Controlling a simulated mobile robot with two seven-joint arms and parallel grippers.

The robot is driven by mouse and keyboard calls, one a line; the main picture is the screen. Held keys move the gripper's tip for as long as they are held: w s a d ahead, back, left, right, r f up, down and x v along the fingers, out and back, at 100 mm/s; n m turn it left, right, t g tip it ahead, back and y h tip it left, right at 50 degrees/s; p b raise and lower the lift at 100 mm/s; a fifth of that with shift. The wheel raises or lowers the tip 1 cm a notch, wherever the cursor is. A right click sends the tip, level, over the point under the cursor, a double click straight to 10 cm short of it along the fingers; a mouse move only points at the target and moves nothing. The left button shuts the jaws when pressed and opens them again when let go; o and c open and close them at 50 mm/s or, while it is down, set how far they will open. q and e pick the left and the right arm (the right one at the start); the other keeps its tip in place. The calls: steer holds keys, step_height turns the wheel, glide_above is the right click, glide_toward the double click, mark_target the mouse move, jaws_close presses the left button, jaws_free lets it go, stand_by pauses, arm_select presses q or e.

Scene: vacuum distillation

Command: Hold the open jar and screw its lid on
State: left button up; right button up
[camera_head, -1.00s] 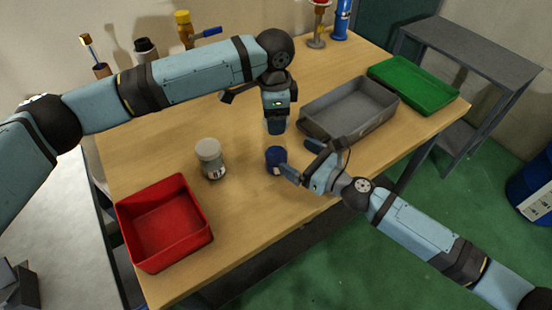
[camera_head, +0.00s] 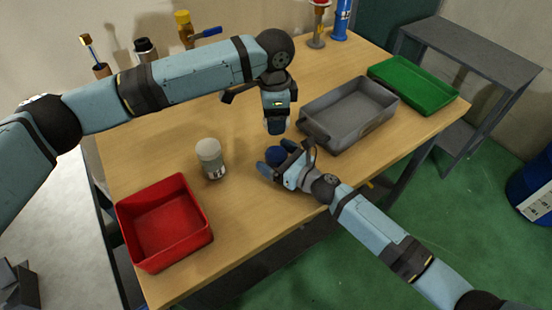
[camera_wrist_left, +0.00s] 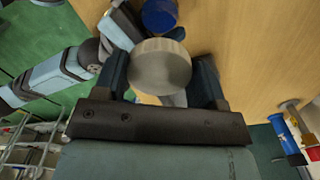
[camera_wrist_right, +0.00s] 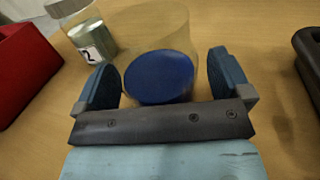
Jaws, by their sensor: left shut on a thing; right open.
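The open jar is clear with blue contents (camera_head: 276,155). In the right wrist view its clear wall rises around the blue (camera_wrist_right: 160,78). My right gripper (camera_head: 273,158) is open, with one finger on each side of the jar; the right wrist view shows the jar between the fingers, and I cannot tell if they touch it. My left gripper (camera_head: 277,128) points down above and behind the jar, shut on the lid. The lid is a pale round disc (camera_wrist_left: 160,66) between its fingers in the left wrist view; the blue jar shows beyond it, apart.
A closed jar with a pale lid and label "2" (camera_head: 210,160) stands to the left. A red bin (camera_head: 165,255) is front left, a grey tray (camera_head: 335,145) right, a green tray (camera_head: 440,103) far right. Bottles and tools stand along the back edge.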

mark_target(274, 143)
steer(key=c, duration=1.3)
arm_select(q)
steer(key=shift+f, duration=2.5)
arm_select(e)
steer(key=shift+c, duration=0.3)
arm_select(q)
steer(key=shift+f, duration=0.1)
steer(key=shift+f, duration=0.8)
steer(key=shift+f, duration=0.55)
